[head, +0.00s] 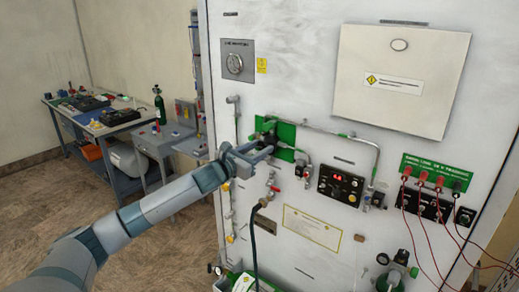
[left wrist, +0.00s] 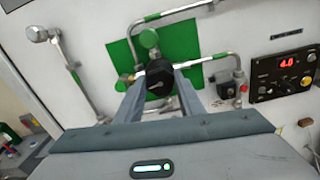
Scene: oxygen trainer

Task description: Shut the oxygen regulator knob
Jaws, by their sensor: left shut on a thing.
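The black regulator knob (left wrist: 160,76) sits in front of a green plate on the white wall panel, in the middle of the left wrist view. The green plate (left wrist: 121,56) also shows in the head view (head: 287,134). My left gripper (left wrist: 160,88) is shut on the knob, with one grey finger on each side of it. In the head view my left gripper (head: 264,150) reaches in from the lower left to the plate and partly hides the knob there. My right gripper is in neither view.
Metal pipes (head: 345,138) run across the panel around the plate. A control box with a red display (head: 341,185) is to the right, and red cables (head: 433,235) hang beyond it. A dark hose (head: 253,235) hangs below my gripper. A workbench (head: 95,125) stands at the far left.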

